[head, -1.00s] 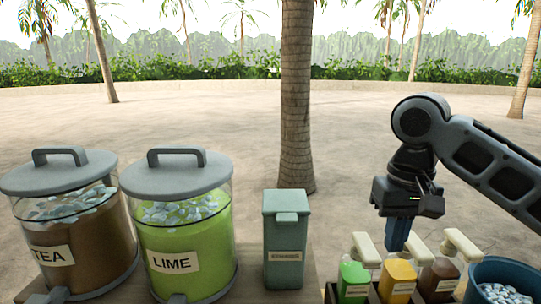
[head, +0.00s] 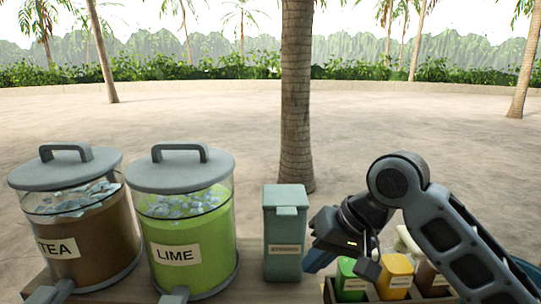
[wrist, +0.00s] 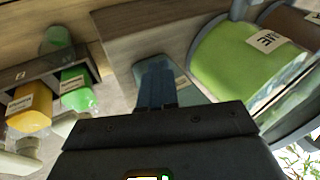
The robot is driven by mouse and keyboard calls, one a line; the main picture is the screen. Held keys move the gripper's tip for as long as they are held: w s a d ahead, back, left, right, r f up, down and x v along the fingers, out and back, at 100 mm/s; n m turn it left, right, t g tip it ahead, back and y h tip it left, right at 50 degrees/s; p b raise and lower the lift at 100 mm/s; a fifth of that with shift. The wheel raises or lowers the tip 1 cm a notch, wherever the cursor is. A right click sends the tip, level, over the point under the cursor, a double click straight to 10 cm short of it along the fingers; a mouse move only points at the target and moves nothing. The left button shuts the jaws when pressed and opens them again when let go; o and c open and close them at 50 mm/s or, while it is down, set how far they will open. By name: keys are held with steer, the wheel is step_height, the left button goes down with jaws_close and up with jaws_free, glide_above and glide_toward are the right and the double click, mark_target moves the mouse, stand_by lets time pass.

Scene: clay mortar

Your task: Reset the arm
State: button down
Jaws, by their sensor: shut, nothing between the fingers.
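My gripper (head: 318,262) is shut and empty. In the head view it is low, at the right of the teal lidded box (head: 284,235) and left of the bottle rack (head: 329,292). Its blue fingers (wrist: 155,85) show closed together in the wrist view, in front of the teal box, partly covering it. I cannot tell whether they touch the box. My arm reaches across the right side of the head view and hides part of the rack.
A TEA dispenser (head: 90,225) and a LIME dispenser (head: 190,230) stand at the left. Green (head: 350,280), yellow (head: 395,277) and brown (head: 430,280) bottles stand in the rack. A blue tub (head: 525,268) is partly hidden at the right.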

steer(key=s+a+f+m+t+y, duration=0.45)
steer(key=s+a+t, duration=0.2)
steer(key=a, duration=0.35)
steer(key=s+d+f+m+t+h, duration=0.1)
steer(key=s+d+f+t+h, duration=0.3)
steer(key=s+d, duration=0.5)
steer(key=s+d+f+m+t+h, duration=0.1)
steer(key=s+d+f+h, duration=0.35)
steer(key=s, duration=0.75)
steer(key=s+d+r+n, duration=0.2)
steer(key=s+d, duration=0.3)
steer(key=s, duration=0.2)
steer(key=s+d+r+n+h+b, duration=0.1)
steer(key=s+d+r+n, duration=0.2)
steer(key=s+d, duration=0.2)
steer(key=s+t, duration=0.1)
steer(key=s, duration=0.2)
steer(key=shift+r+h, duration=0.2)
steer(key=shift+h, duration=0.1)
steer(key=shift+n, duration=0.25)
